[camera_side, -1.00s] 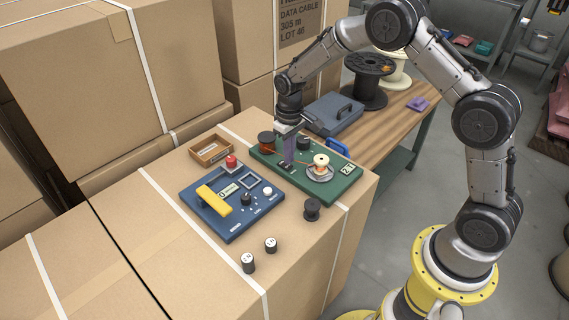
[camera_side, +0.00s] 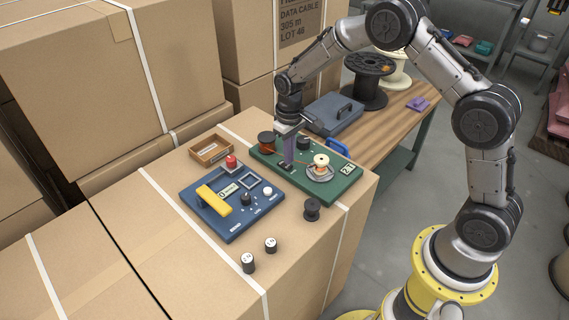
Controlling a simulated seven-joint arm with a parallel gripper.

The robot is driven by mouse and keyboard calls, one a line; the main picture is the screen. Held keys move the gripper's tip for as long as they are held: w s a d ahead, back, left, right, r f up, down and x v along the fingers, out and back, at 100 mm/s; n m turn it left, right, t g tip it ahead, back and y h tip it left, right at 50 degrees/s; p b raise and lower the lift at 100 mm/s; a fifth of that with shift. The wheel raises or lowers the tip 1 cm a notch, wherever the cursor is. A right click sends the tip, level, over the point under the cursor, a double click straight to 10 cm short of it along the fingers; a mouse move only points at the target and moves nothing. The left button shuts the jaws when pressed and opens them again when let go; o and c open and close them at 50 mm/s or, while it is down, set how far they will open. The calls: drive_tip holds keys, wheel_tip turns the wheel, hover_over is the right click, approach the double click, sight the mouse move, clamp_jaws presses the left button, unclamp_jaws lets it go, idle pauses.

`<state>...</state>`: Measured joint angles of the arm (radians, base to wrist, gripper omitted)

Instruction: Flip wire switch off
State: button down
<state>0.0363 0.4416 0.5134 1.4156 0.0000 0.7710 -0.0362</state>
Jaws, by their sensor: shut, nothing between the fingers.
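A green board (camera_side: 342,187) lies on the cardboard box top. It carries a copper wire spool (camera_side: 266,139) at its left, a pale spool with copper wire (camera_side: 321,163) on a light disc, a black knob (camera_side: 303,143) and a small display (camera_side: 346,169). My gripper (camera_side: 288,168) points down with its purple fingers shut and empty, the tips at a small dark switch (camera_side: 285,167) near the board's front edge. The fingers partly hide the switch, so I cannot tell its position or whether they touch it.
A blue panel (camera_side: 216,232) with a yellow lever (camera_side: 213,200) and red button (camera_side: 231,161) lies left of the board. A wooden tray (camera_side: 211,149), a black spool (camera_side: 312,209) and two small cylinders (camera_side: 248,262) stand nearby. A grey case (camera_side: 333,113) sits behind.

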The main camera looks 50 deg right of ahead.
drive_tip(key=shift+f, duration=0.95)
idle(0.6)
drive_tip(key=shift+r, duration=3.55)
